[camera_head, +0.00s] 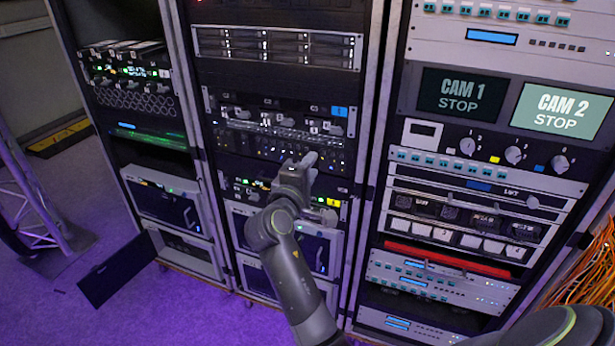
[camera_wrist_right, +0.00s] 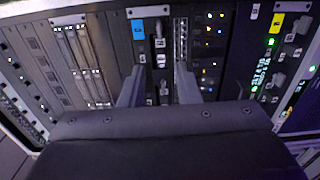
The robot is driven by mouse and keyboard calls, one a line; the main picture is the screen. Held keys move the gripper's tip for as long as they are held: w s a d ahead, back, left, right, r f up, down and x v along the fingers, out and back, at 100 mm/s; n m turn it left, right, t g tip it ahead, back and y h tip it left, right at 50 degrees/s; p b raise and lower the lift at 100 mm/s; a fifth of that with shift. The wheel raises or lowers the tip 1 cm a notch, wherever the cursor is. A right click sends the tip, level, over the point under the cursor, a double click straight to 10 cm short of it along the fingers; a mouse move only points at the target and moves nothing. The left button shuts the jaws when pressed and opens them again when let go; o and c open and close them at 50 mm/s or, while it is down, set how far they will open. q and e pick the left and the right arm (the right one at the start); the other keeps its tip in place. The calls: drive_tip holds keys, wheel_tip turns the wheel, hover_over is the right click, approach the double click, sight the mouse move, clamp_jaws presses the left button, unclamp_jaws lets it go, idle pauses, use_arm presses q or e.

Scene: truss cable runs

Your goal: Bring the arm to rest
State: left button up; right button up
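My right gripper (camera_head: 304,162) is in front of the middle rack (camera_head: 372,130), at the height of its patch and switch panels. In the right wrist view its two fingers (camera_wrist_right: 159,82) stand apart with nothing held between them. Behind the fingers is a dark panel with small knobs, connectors and lights (camera_wrist_right: 162,50). I cannot tell whether the fingertips touch that panel. My right arm reaches up from the bottom of the head view. My left gripper is not in view.
A right rack holds two screens reading CAM 1 STOP (camera_head: 461,94) and CAM 2 STOP (camera_head: 557,112). A left rack (camera_head: 160,190) stands beside the middle one. A dark flat panel (camera_head: 118,270) is at lower left. Orange cables (camera_head: 585,270) hang at right. Purple floor (camera_head: 165,315) is open at lower left.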

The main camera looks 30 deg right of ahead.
drive_tip(key=shift+s+a, duration=0.45)
idle(0.3)
